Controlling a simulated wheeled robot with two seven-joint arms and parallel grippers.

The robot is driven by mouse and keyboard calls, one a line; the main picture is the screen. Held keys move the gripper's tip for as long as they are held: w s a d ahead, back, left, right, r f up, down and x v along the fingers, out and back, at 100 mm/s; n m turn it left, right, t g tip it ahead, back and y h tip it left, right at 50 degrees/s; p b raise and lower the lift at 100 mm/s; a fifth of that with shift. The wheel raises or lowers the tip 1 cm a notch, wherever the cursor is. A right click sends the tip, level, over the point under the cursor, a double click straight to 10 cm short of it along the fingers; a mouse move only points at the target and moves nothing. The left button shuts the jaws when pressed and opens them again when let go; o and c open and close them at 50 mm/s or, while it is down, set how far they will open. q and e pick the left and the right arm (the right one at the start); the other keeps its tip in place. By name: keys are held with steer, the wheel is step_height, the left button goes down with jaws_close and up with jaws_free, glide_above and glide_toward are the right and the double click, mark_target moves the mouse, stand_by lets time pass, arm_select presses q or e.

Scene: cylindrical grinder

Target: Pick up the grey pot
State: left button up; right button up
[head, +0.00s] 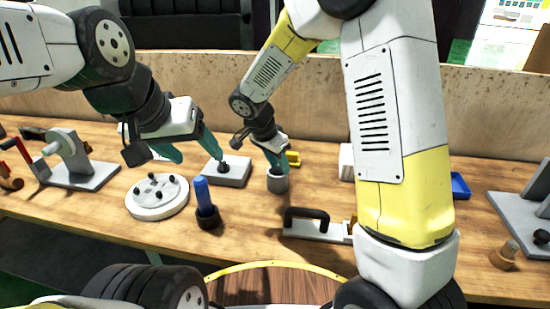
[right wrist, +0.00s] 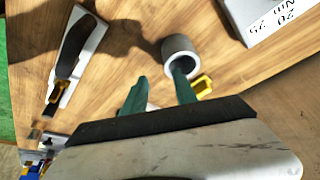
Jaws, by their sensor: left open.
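The grey pot (head: 278,181) is a small upright cylinder on the wooden table, near the middle of the head view. It also shows in the right wrist view (right wrist: 181,46), with its open mouth facing the camera. My right gripper (head: 272,158) is just above the pot, pointing down. In the right wrist view its green fingers (right wrist: 160,92) are apart, and one overlaps the pot's mouth. I cannot tell whether that finger is inside the pot or touching it. My left gripper (head: 190,153) is open and empty, above the table left of the pot.
A grey block (head: 228,171) stands left of the pot and a yellow part (head: 293,158) lies behind it. A blue-handled tool (head: 204,197) and a round white plate (head: 157,197) are to the left. A black-handled tool (head: 306,222) lies in front. A low wall (head: 480,110) backs the table.

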mark_target(283, 178)
steer(key=x, duration=0.5)
steer(key=w+x, duration=0.1)
steer(key=x, duration=0.2)
steer(key=shift+a+f, duration=0.25)
steer(key=shift+f, duration=0.05)
steer(key=shift+c, duration=0.4)
jaws_close()
